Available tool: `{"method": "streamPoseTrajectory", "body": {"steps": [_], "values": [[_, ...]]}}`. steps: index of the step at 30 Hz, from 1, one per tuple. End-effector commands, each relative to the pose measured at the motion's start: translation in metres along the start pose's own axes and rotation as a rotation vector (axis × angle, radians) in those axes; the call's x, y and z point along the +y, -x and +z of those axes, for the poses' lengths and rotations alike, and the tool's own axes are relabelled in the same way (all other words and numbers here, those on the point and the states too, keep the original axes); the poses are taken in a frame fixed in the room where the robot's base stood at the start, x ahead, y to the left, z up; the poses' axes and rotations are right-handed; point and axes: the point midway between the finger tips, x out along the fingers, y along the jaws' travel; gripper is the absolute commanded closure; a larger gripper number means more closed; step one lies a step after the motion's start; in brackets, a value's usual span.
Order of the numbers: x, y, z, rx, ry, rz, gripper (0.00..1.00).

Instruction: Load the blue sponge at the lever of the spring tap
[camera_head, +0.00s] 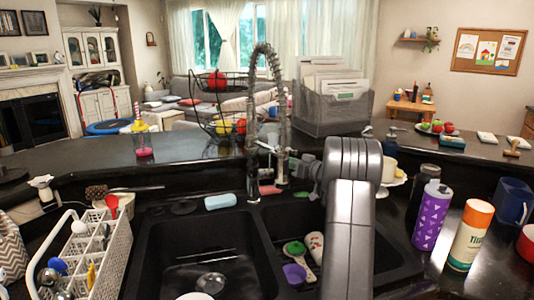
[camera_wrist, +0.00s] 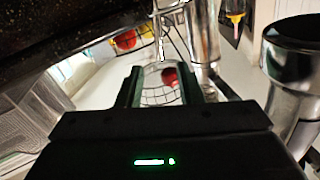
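The blue sponge (camera_head: 220,201) lies flat on the sink's back ledge, left of the tap, in the head view. The spring tap (camera_head: 252,120) rises behind the divider between the basins, its coiled hose arching over. Its lever cannot be clearly made out. My gripper's fingers are not clear in the head view, where my arm reaches beside the tap. In the wrist view my gripper (camera_wrist: 162,88) has its fingers apart, with nothing seen held between them. Shiny metal parts stand close by in that view. The blue sponge does not show there.
A pink item (camera_head: 268,190) lies by the tap. The left basin (camera_head: 175,255) and right basin (camera_head: 330,232) hold a few items. A white rack (camera_head: 100,250) stands left; a purple bottle (camera_head: 431,215) and orange-capped bottle (camera_head: 470,235) stand right. A mesh file holder (camera_head: 333,108) is behind.

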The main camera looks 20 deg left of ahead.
Motion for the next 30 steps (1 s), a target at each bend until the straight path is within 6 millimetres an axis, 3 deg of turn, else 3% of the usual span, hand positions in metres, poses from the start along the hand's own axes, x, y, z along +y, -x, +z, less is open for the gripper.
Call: {"method": "streamPoseTrajectory", "body": {"steps": [9,15,28,30], "values": [[-0.001,-0.070,-0.001,0.000,0.000,-0.001,0.67],[0.001,-0.098,0.000,-0.001,-0.002,0.002,0.67],[0.000,-0.109,0.000,0.000,-0.002,0.002,0.67],[0.001,-0.109,0.000,0.000,-0.002,0.002,0.77]]}}
